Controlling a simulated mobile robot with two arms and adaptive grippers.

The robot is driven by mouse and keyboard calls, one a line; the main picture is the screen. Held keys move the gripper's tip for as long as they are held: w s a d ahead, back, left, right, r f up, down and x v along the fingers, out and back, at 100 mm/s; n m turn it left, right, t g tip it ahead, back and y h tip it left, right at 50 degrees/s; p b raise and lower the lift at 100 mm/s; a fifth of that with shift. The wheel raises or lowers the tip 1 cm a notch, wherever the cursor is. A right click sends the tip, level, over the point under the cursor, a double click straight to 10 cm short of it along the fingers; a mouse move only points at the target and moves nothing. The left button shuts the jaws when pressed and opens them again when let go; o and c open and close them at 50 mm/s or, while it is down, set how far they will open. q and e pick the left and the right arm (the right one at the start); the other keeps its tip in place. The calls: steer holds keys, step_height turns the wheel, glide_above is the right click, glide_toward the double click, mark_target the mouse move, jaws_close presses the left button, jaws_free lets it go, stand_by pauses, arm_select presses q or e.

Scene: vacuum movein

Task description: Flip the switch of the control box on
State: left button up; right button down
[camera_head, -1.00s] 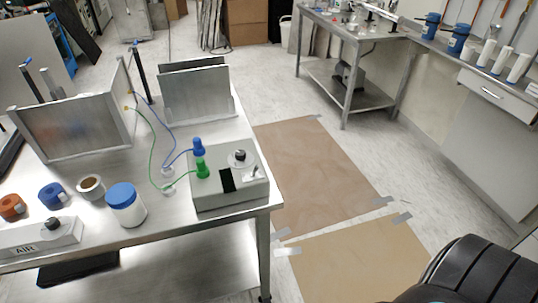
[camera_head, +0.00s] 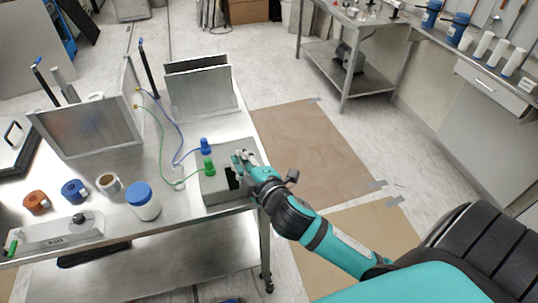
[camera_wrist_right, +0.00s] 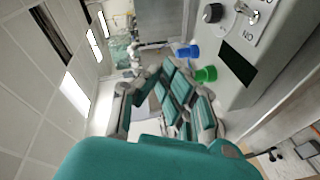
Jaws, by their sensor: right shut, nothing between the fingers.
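The grey control box (camera_head: 212,190) stands on the near right corner of the steel table in the head view, with a blue plug (camera_head: 206,146) and a green plug (camera_head: 208,167) on its left side. My right gripper (camera_head: 242,160) is over the box's right part, shut and empty, and hides the knob and switch there. In the right wrist view, the metal toggle switch (camera_wrist_right: 247,12) and a black knob (camera_wrist_right: 213,13) show on the box top (camera_wrist_right: 282,38), to the right of my shut fingers (camera_wrist_right: 172,78). I cannot tell whether the fingers touch the box. My left gripper is out of view.
Upright metal plates (camera_head: 200,88) stand behind the box. Blue and green wires run from the plugs. The floor to the right is open.

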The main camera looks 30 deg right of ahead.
steer(key=w+a+r+n+y, duration=0.2)
steer(key=a+r+n+y, duration=0.4)
steer(key=n, duration=0.5)
steer(key=w+a+r+n+y, duration=0.1)
steer(key=a+r+n+y, duration=0.35)
steer(key=n+y, duration=0.55)
steer(key=d+f+n+g+h, duration=0.7)
steer(key=d+f+n+g, duration=0.4)
steer(key=n, duration=0.8)
steer(key=s+d+n+g+h, duration=0.1)
steer(key=d+h, duration=0.5)
steer(key=d, duration=0.8)
steer(key=shift+s+d+f+n+g+h, duration=0.25)
steer(key=shift+f+n+g+h, duration=0.15)
steer(key=shift+n+g, duration=0.3)
